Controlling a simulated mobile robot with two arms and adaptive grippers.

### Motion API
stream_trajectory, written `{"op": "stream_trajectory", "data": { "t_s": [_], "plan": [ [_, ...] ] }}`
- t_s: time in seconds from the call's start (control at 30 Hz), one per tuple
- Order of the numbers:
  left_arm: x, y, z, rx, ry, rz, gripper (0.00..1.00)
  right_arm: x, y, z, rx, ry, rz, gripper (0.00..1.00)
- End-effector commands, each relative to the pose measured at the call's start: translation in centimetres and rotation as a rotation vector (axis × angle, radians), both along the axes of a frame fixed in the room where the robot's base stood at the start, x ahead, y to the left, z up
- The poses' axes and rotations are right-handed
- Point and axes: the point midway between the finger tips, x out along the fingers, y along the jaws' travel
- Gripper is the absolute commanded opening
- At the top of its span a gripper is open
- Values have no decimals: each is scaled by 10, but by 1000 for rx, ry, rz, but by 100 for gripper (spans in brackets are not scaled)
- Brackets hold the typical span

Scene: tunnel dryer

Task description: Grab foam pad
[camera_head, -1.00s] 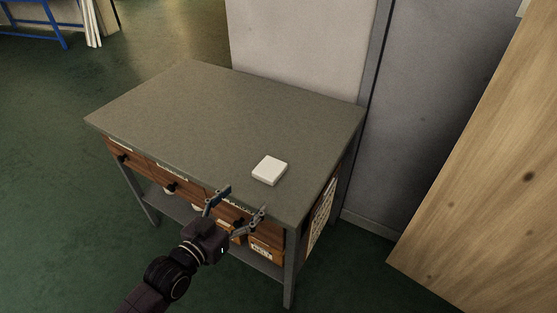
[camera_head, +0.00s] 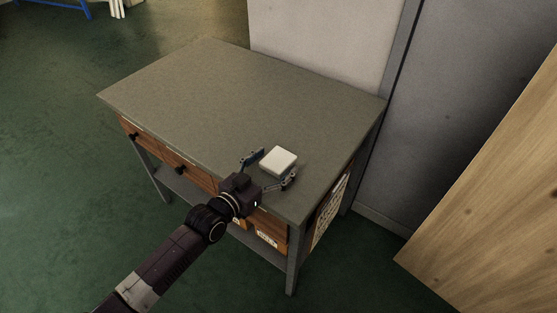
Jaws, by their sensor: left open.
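The foam pad (camera_head: 279,161) is a small white square block lying flat near the front right corner of the grey table top (camera_head: 210,95). My left gripper (camera_head: 273,166) is open, with its two fingers spread on the left and right of the pad's near part. I cannot tell whether either finger touches the pad. The pad's top is in plain sight. My right gripper is not in view.
The table has wooden drawers (camera_head: 196,175) with dark knobs under its front edge. A light wall panel (camera_head: 318,42) stands behind it, and a wooden board (camera_head: 495,190) leans at the right. The rest of the table top is clear.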

Motion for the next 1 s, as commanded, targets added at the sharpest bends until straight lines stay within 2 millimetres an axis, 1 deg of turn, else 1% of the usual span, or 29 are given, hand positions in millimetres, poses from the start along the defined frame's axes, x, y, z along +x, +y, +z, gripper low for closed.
{"op": "stream_trajectory", "data": {
  "t_s": [0.03, 0.13, 0.4, 0.47, 0.73, 1.0],
  "plan": [
    [5, -4, -1, -1, 0, 0, 76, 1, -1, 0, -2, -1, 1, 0],
    [11, -9, -2, -2, 0, -1, 76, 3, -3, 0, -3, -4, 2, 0],
    [13, -10, -3, -1, 1, 0, 76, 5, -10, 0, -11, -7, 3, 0],
    [13, -10, -3, -1, 1, 0, 70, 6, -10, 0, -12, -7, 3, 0],
    [13, -10, -3, -1, 1, 0, 41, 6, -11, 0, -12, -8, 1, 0],
    [13, -10, -3, -1, 1, 0, 41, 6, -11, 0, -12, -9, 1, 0]
  ]
}}
